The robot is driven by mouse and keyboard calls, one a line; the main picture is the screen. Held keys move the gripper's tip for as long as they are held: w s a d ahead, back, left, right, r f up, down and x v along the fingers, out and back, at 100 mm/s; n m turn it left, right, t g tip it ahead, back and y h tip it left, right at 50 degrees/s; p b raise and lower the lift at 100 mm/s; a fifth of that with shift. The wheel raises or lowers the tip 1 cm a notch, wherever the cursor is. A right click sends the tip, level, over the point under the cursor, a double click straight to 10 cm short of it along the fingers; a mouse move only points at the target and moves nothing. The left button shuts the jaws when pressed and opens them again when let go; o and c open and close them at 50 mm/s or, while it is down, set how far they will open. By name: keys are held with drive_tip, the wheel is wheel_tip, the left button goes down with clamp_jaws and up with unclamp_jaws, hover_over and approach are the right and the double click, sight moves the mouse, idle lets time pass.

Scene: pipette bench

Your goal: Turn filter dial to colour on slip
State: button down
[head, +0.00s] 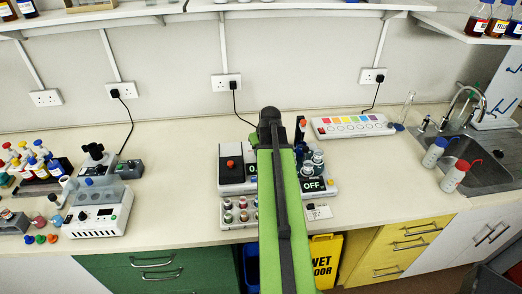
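A white device with a row of coloured squares and a row of round marks below them (352,126) lies at the back right of the bench. A grey device with a dark display reading "OFF" (313,185) stands mid-bench, partly hidden behind my green arm. A small white slip with dark marks (319,212) lies at its front right; its colour is too small to tell. I cannot make out which part is the filter dial. My arm reaches up the middle of the view. No gripper fingers show.
A black-topped box with a red knob (230,163) and a vial rack (238,213) stand left of my arm. A white instrument (98,213) and bottles crowd the far left. A sink (480,168) is at the right. Bench between the left instruments and the box is clear.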

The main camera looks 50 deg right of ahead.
idle(0.3)
drive_tip(key=c, duration=1.2)
unclamp_jaws()
drive_tip(key=p+v, duration=1.6)
drive_tip(key=v, duration=0.1)
drive_tip(key=shift+a+r, duration=0.2)
